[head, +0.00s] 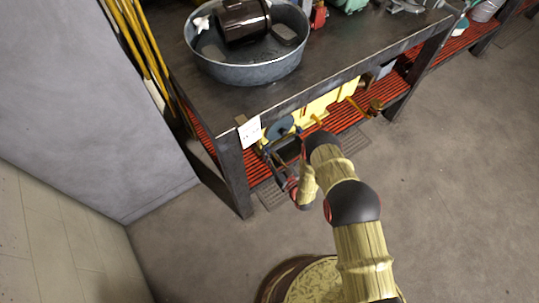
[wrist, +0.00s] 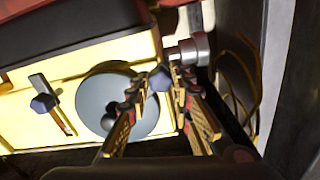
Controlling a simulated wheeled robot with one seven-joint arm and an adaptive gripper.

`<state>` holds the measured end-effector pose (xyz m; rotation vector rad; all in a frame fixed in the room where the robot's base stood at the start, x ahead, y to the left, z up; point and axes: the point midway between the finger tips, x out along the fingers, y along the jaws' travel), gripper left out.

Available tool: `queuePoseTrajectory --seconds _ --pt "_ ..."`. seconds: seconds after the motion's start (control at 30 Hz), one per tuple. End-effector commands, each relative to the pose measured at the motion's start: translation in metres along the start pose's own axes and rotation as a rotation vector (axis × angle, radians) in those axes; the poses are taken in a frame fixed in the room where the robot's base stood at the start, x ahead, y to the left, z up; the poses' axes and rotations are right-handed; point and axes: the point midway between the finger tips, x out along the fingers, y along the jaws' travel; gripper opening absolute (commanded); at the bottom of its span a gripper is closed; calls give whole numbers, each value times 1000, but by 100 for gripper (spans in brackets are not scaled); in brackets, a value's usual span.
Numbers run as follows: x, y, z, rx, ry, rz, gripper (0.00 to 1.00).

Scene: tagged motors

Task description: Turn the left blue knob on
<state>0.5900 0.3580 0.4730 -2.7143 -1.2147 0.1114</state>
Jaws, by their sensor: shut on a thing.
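In the wrist view, a blue knob (wrist: 158,78) sits between the fingertips of my gripper (wrist: 155,88), at the right end of a yellow housing (wrist: 88,62). My gripper is shut on this knob. Another blue knob (wrist: 42,104), on a slotted metal bar, is on the housing at the left, apart from my gripper. A grey-blue disc (wrist: 92,96) lies between the two knobs, partly behind my left finger. In the head view, the yellow housing (head: 318,106) is under the bench, and my arm partly hides its front. The gripped knob is too small to make out there.
The dark bench (head: 212,112) stands over a red slatted lower shelf (head: 402,72), with a leg (head: 233,175) left of my gripper. A metal tub (head: 250,75) holding a dark motor is on top. Yellow cables (wrist: 240,85) hang at the right. Floor in front is open.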

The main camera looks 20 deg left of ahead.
Motion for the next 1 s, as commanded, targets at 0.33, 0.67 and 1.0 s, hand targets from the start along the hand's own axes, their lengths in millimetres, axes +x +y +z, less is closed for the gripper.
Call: queuePoseTrajectory --seconds 0.33,0.67,1.0 --pt "0 0 0 81 -2 0 0" --pt "0 0 0 80 -2 0 32" --pt "0 0 0 80 -2 0 40"
